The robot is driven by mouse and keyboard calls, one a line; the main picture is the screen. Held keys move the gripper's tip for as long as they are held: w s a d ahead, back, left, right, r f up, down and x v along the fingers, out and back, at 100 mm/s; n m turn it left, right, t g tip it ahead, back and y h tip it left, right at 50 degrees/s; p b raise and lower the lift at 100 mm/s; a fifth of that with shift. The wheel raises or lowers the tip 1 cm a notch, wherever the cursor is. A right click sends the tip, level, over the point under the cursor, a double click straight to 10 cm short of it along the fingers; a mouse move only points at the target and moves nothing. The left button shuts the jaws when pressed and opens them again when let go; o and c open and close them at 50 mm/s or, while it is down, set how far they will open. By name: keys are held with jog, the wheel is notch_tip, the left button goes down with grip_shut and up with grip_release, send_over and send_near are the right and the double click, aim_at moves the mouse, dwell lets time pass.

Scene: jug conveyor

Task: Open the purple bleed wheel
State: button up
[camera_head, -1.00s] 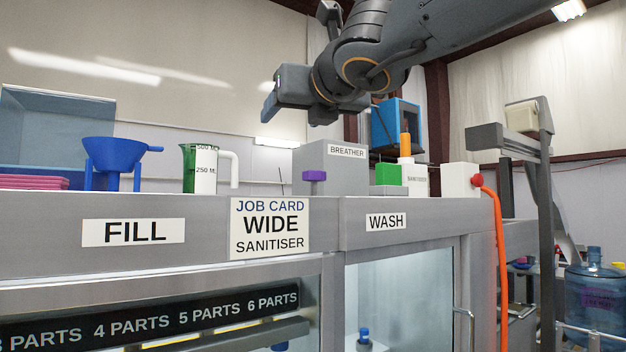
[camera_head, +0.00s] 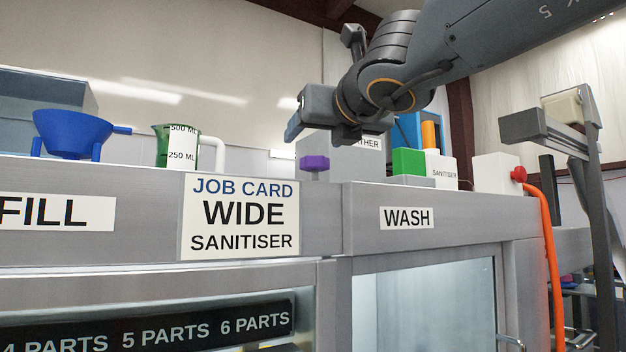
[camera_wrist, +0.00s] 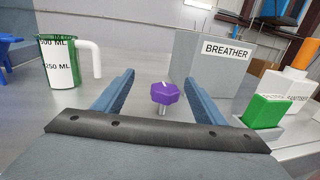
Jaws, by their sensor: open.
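The purple bleed wheel (camera_wrist: 164,93) is a small faceted knob on a short pale stem. In the wrist view it stands upright between and beyond my two blue fingers, apart from both. In the head view the wheel (camera_head: 314,163) sits on the counter in front of the grey breather box (camera_head: 313,146). My gripper (camera_wrist: 157,88) is open and empty, facing the wheel. In the head view my gripper (camera_head: 297,128) hangs above the wheel and slightly to its left, partly covering the breather box and its label.
The breather box also fills the area behind the wheel in the wrist view (camera_wrist: 213,78). A green block (camera_wrist: 263,112) and a sanitiser bottle (camera_wrist: 288,85) stand to the right. A green jug (camera_wrist: 60,62) stands to the left. A blue funnel (camera_head: 72,133) stands farther left.

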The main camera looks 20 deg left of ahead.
aim_at(320, 161)
jog(key=w+f+b, duration=0.2)
jog(key=f+b, duration=0.1)
jog(key=shift+f, duration=0.2)
jog(key=shift+w+f, duration=0.25)
jog(key=shift+w, duration=0.05)
jog(key=b+x, duration=0.1)
jog(key=x, duration=0.6)
jog(key=shift+w+a, duration=0.15)
jog(key=shift+a, duration=0.1)
jog(key=c, duration=1.1)
jog(key=shift+o, duration=0.3)
jog(key=shift+r, duration=0.1)
